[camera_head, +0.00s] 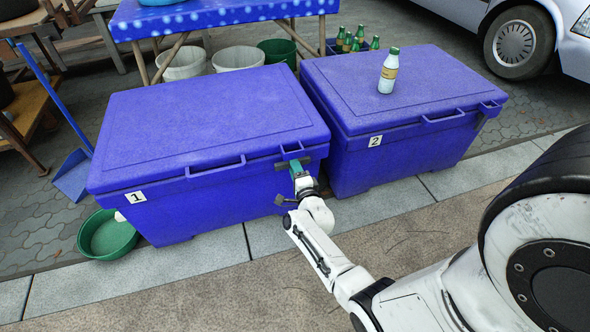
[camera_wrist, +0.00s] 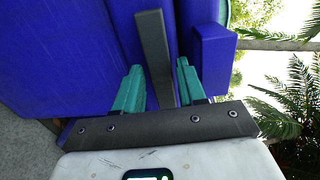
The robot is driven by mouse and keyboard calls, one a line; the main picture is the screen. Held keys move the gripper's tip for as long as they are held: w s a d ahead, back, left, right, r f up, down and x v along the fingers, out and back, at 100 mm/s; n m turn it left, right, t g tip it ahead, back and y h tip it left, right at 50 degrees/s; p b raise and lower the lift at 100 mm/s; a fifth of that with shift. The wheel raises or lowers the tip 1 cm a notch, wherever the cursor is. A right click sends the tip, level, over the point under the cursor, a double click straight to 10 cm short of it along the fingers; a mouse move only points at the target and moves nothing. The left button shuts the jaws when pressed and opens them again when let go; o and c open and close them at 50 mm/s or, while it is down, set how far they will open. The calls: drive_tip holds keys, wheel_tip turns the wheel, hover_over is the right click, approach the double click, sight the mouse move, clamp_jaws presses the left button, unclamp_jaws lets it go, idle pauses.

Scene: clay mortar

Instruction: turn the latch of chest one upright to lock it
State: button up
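Chest one (camera_head: 200,140) is a blue, lidded chest at the left with a white "1" label; its lid is down. Its dark grey latch (camera_head: 281,166) is at the right end of the front, lying roughly sideways. In the wrist view the latch (camera_wrist: 153,50) is a long bar running between the green fingers. My gripper (camera_head: 297,167) is at the latch, with one finger on either side of it (camera_wrist: 160,75). Narrow gaps show between bar and fingers, so the gripper looks open around the latch. The far finger is mostly hidden in the head view.
Chest two (camera_head: 410,155) stands close at the right, with a white bottle (camera_head: 388,72) on its lid. A green basin (camera_head: 108,236) and blue dustpan (camera_head: 73,175) are left of chest one. A blue-covered table (camera_head: 215,18) stands behind. The pavement in front is clear.

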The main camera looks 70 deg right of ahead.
clamp_jaws()
drive_tip(key=shift+n, duration=0.3)
drive_tip(key=shift+n+p, duration=0.95)
drive_tip(key=shift+n, duration=7.95)
drive_tip(key=shift+o, duration=1.4)
unclamp_jaws()
